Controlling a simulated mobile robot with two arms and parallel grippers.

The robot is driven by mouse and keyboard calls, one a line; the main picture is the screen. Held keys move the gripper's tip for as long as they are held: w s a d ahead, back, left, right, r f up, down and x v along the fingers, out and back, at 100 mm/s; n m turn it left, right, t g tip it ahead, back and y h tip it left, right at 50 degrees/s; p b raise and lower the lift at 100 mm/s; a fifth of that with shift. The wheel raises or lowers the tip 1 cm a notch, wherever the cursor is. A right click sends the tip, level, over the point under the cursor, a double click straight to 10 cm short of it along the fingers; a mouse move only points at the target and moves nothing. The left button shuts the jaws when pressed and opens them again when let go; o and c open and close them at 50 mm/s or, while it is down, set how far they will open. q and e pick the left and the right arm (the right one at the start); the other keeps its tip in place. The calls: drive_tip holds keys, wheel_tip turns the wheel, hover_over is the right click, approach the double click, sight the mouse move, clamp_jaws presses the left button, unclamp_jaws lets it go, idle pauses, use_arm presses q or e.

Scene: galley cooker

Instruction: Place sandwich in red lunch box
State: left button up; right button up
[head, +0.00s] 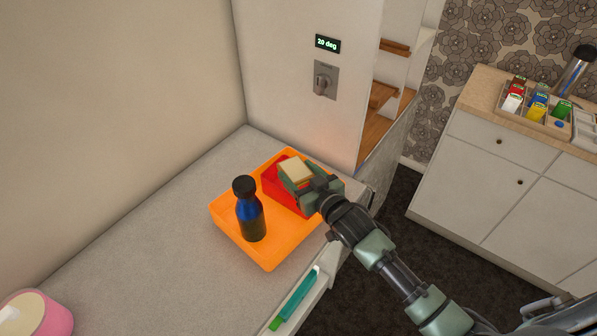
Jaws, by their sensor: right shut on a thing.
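The red lunch box (271,183) sits in the orange tray (222,219) on the grey counter, towards the tray's back right. The sandwich (295,170), pale with a light top, is at the lunch box, over its right part. My right gripper (299,177) reaches in from the lower right and is shut on the sandwich. I cannot tell whether the sandwich touches the box floor; the gripper hides part of the box. My left gripper is not in view.
A dark blue bottle (249,213) stands upright in the tray, left of the lunch box. A pink round thing (40,314) is at the lower left. A teal item (297,294) lies near the counter's front edge. Counter left of the tray is clear.

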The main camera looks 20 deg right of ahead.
drive_tip(key=shift+f, duration=0.3)
drive_tip(key=o, duration=1.4)
drive_tip(key=shift+o, duration=0.2)
drive_tip(key=shift+r, duration=0.1)
drive_tip(key=shift+r, duration=0.35)
drive_tip(key=b+v, duration=0.1)
drive_tip(key=v, duration=1.1)
drive_tip(key=shift+r+b, duration=0.2)
drive_tip(key=shift+b, duration=0.2)
